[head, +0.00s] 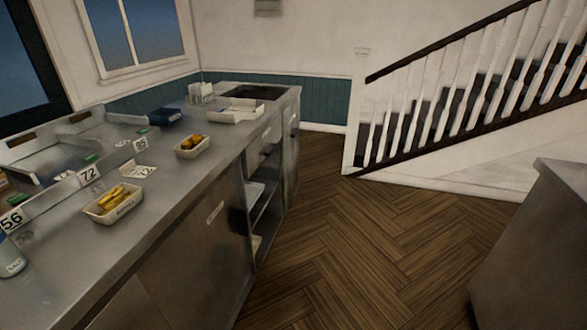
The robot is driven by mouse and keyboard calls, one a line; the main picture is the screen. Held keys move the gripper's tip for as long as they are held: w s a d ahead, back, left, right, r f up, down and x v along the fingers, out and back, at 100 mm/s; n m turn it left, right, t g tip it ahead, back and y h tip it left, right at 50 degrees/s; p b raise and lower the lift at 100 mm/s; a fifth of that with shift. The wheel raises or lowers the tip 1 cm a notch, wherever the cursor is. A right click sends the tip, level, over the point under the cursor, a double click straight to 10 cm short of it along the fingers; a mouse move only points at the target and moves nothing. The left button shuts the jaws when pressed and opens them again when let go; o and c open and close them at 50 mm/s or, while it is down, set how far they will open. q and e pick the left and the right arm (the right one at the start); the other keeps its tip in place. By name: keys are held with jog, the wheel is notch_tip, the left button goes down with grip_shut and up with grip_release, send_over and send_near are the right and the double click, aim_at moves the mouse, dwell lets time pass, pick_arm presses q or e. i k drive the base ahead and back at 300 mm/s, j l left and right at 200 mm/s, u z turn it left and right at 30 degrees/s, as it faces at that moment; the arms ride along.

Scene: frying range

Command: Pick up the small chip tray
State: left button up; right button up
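Two pale trays with golden food in them stand on the steel counter at the left. The nearer tray (112,215) has dark lettering on its front and looks larger. The farther tray (193,153) looks smaller, though it is also further off. Both stand upright near the counter's front edge, apart from each other. I cannot tell for sure which one is the small chip tray. Neither of my grippers shows in the head view.
The steel counter (165,205) has open shelves below. Number cards, a blue box (165,115), a bottle (10,258) and a white open box (235,117) are on it. The wooden floor (350,240) is clear. Another counter (540,250) stands at right, before a staircase (450,100).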

aim_at(190, 148)
jog(key=i+l, duration=0.15)
jog(key=i+l+u, duration=0.15)
jog(key=u, duration=0.25)
jog(key=i+l+u, duration=0.45)
jog(key=u, duration=0.3)
jog(key=l+u, duration=0.35)
jog(key=i+l, duration=0.05)
jog(key=l, duration=0.05)
